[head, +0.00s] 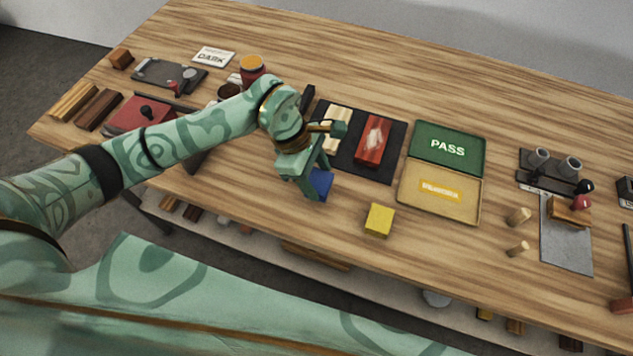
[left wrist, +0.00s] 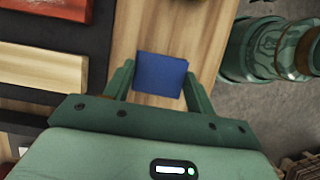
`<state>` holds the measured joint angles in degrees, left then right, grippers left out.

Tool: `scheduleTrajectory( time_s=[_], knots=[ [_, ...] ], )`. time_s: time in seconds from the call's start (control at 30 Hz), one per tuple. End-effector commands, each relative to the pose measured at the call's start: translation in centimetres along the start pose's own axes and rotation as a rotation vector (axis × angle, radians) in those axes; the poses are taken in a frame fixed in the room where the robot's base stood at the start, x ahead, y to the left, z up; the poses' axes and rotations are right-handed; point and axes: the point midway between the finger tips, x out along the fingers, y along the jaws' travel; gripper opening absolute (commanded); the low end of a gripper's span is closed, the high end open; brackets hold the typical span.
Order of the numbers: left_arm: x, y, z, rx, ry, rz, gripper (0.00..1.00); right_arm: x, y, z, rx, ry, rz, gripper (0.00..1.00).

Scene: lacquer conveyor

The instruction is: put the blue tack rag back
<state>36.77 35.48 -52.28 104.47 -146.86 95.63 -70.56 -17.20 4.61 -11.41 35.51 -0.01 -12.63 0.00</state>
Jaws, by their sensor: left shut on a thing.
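The blue tack rag (head: 320,183) is a small flat-faced blue block near the table's front edge, left of the yellow block. My left gripper (head: 313,188) reaches down over it and is shut on it. In the left wrist view the blue rag (left wrist: 160,74) sits between the two fingers of my left gripper (left wrist: 161,80), with wood behind it. I cannot tell whether it touches the table. The gripper hides part of it in the head view. My right gripper is not in view.
A black mat (head: 388,165) with a cream block (head: 337,121) and a red block (head: 374,141) lies just behind. A yellow block (head: 379,219) stands to the right. Beyond are the green PASS tray (head: 478,155) and a yellow tray (head: 470,215). Wood between is bare.

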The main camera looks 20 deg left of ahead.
Motion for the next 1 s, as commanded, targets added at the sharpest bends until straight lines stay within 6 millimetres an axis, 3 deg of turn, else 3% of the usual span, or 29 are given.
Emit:
scheduleTrajectory(
  time_s=[0.17, 0.53, 0.57, 0.63, 1.0],
  knots=[
    [2.8, -0.1, -1.0, -0.003, -0.002, -0.004, 0.37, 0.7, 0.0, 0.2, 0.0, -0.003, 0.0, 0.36],
    [3.1, -0.1, -1.3, 0.0, 0.001, -0.001, 0.37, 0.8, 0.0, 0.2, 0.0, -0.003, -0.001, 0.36],
    [3.1, -0.1, -1.3, 0.0, 0.001, -0.001, 0.61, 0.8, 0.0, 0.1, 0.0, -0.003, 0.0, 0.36],
    [3.1, -0.1, -1.3, 0.0, 0.001, -0.001, 0.77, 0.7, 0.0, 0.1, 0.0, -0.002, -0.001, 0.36],
    [2.2, 0.0, -1.1, 0.001, 0.001, 0.002, 0.77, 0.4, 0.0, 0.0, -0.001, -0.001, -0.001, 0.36]
  ],
)
